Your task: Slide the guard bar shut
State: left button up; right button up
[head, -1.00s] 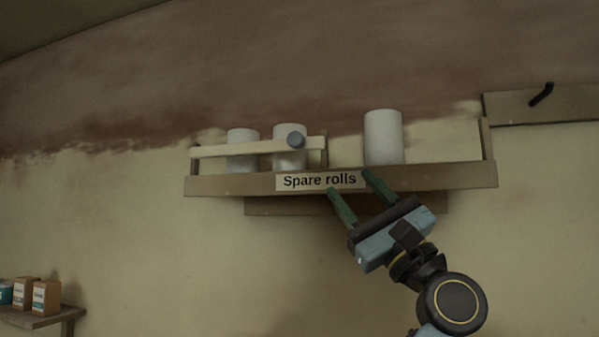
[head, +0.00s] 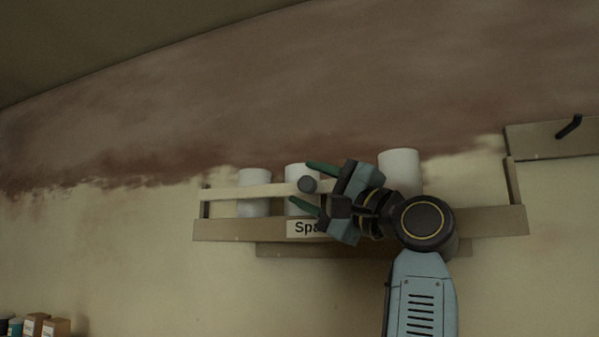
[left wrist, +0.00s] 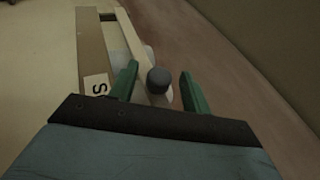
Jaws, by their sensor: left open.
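The pale guard bar (head: 245,192) runs across the front left part of the wall shelf (head: 222,230), with a round grey knob (head: 308,184) near its right end. The right half of the shelf front has no bar across it. My left gripper (head: 314,184) is open, its green fingers above and below the knob. In the left wrist view the knob (left wrist: 158,80) stands between the two fingers, apart from both, and the bar (left wrist: 128,38) runs away from it. My right gripper is not in view.
White rolls stand on the shelf: one at the left (head: 254,177), one behind the knob, one at the right (head: 400,170) partly behind my arm. A board with a dark hook (head: 568,127) is at the far right. Small boxes (head: 55,327) are at lower left.

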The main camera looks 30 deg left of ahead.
pick_arm(q)
jog(key=shift+p+x, duration=0.3)
jog(key=shift+x, duration=1.25)
grip_shut()
